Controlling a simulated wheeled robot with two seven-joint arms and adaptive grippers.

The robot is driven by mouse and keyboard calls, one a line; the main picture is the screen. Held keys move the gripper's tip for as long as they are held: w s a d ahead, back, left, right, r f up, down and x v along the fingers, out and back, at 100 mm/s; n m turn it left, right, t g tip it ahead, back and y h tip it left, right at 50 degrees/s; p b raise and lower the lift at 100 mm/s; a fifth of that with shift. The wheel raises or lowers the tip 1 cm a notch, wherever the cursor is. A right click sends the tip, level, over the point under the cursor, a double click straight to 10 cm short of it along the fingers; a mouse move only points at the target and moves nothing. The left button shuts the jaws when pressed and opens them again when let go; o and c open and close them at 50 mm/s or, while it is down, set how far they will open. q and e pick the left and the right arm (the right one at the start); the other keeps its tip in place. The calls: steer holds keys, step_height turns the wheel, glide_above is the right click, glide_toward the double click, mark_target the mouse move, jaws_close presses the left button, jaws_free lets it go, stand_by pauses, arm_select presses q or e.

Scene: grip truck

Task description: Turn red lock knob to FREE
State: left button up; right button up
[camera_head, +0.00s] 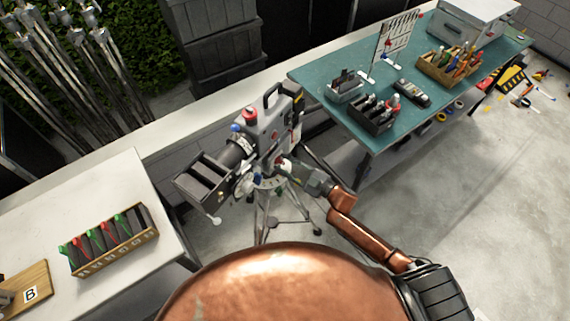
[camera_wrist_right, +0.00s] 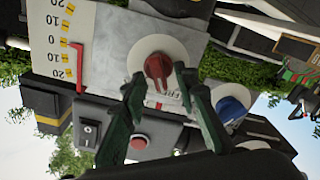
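The red lock knob (camera_wrist_right: 158,68) sits on a round white dial on the camera head's pale plate in the right wrist view. A partly covered label that seems to read FREE (camera_wrist_right: 168,101) is beside it, toward the bottom of the picture. My right gripper (camera_wrist_right: 159,78) has its two dark green fingers apart, one on each side of the knob; contact with the knob is not clear. In the head view the right gripper (camera_head: 288,169) reaches the side of the grey camera (camera_head: 268,128) on its tripod. My left gripper is not in view.
A blue knob (camera_wrist_right: 232,108) is close beside the right finger. A red button (camera_wrist_right: 139,141) and a black rocker switch (camera_wrist_right: 89,132) are on a nearby box. A teal workbench (camera_head: 430,120) stands at right, a white table (camera_head: 130,190) at left.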

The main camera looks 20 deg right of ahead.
steer(key=v, duration=1.2)
steer(key=d+f+m+h+b, duration=0.2)
steer(key=d+f+m+h, duration=0.35)
steer(key=f, duration=1.15)
steer(key=s+d+f+m+g+h+b, duration=0.1)
steer(key=s+d+f+h, duration=0.15)
steer(key=f, duration=0.45)
steer(key=s+d+f+m+g+h, duration=0.1)
steer(key=s+d+f, duration=0.3)
steer(key=f, duration=0.3)
steer(key=s+d+f+m+g+h+b, duration=0.1)
steer(key=s+d+f+g, duration=0.15)
steer(key=f, duration=0.45)
steer(key=s+f+m+g+h+b, duration=0.2)
steer(key=s+f+m+g, duration=0.15)
steer(key=s+f, duration=1.45)
steer(key=s+a+f+g, duration=0.2)
steer(key=s+f, duration=0.1)
steer(key=s, duration=0.6)
steer(key=s+a+f+g+b, duration=0.1)
steer(key=s+a+f+g, duration=0.1)
steer(key=s, duration=0.7)
steer(key=shift+s+a+f+m+g, duration=0.3)
steer(key=shift+s+a+f+g, duration=0.1)
steer(key=shift+f, duration=0.5)
